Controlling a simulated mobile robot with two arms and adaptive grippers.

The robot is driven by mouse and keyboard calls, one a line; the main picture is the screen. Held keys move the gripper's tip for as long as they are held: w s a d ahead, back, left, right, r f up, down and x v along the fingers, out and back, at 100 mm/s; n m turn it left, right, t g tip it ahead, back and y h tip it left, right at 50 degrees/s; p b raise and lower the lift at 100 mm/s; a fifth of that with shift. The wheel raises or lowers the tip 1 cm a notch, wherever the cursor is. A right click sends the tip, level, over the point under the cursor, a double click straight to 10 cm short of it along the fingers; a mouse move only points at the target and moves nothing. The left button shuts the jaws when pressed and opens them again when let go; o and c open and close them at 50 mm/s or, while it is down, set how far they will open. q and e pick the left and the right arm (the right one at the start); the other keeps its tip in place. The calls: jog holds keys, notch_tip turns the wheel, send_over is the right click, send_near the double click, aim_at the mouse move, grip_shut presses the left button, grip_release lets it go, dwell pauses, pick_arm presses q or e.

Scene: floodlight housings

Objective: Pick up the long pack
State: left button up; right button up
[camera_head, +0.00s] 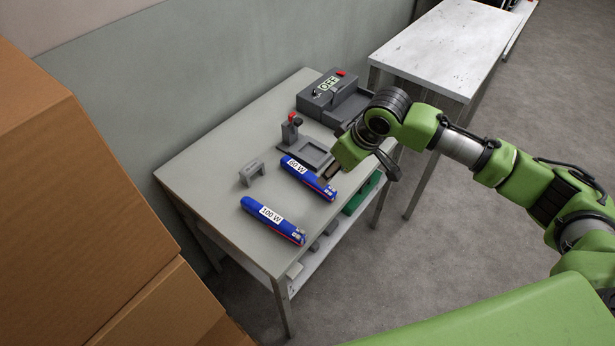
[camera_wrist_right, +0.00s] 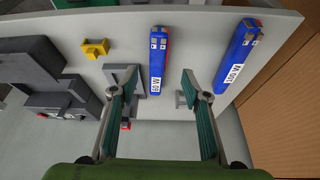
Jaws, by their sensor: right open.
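Two blue packs lie on the grey table. The 60 W pack (camera_wrist_right: 157,60) appears between the fingertips, with no visible contact. My right gripper (camera_wrist_right: 161,78) is open and empty. In the head view it hangs near the 60 W pack's right end, its fingers partly hidden by its own body. My left gripper is not in view.
A small grey bracket (camera_head: 252,173) stands left of the packs. A grey fixture with a red knob (camera_head: 291,130) and a device reading OFF (camera_head: 327,92) stand behind. A yellow block (camera_wrist_right: 95,48) shows in the wrist view. Cardboard boxes (camera_head: 75,200) stand at left.

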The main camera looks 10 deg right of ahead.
aim_at(307, 178)
jog(key=x, duration=0.7)
jog(key=p+x, duration=0.1)
jog(key=x, duration=0.2)
jog(key=shift+w+f, duration=0.2)
jog(key=shift+w, duration=0.15)
grip_shut()
jog(key=shift+r, duration=0.1)
